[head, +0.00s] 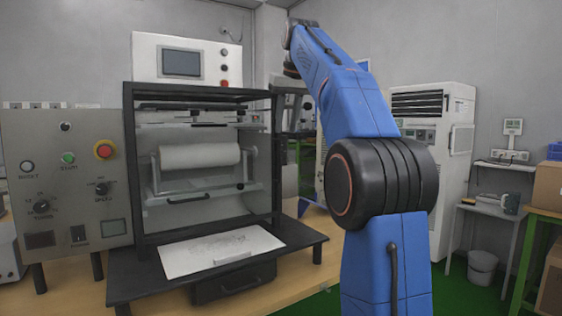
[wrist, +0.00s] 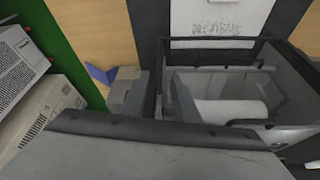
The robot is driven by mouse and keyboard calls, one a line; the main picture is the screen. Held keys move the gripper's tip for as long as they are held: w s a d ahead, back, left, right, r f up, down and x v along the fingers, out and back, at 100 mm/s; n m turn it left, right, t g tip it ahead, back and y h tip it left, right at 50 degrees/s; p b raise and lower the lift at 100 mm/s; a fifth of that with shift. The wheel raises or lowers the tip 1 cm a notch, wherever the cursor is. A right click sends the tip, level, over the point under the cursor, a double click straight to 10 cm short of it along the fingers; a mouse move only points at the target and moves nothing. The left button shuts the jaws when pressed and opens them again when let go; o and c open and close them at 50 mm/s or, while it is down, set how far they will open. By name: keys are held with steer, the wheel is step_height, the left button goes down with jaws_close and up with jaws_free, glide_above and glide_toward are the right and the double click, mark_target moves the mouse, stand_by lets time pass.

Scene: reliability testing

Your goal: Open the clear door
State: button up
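The clear door (head: 258,145) is a see-through panel in a black frame on the front of the machine's enclosure. It looks closed, though its clear pane is hard to make out. In the wrist view the black-framed enclosure (wrist: 235,42) lies to the right. My gripper (head: 293,105) hangs beside the enclosure's right side in the head view, partly hidden by my arm. In the wrist view its fingers (wrist: 157,95) look apart, with a dark upright edge showing between them. I cannot tell whether they touch the door frame.
A white roller (head: 200,157) sits inside the enclosure. A white plate (head: 222,251) lies on the black base in front. A grey control panel (head: 70,185) stands left. A white cabinet (head: 455,150) and a shelf with a box (head: 547,187) stand right, with green floor between.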

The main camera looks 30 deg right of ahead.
glide_above(280, 178)
steer(key=f, duration=1.2)
steer(key=shift+w+d+f, duration=0.1)
steer(key=shift+w+d, duration=0.05)
steer(key=shift+w, duration=0.1)
jaws_close()
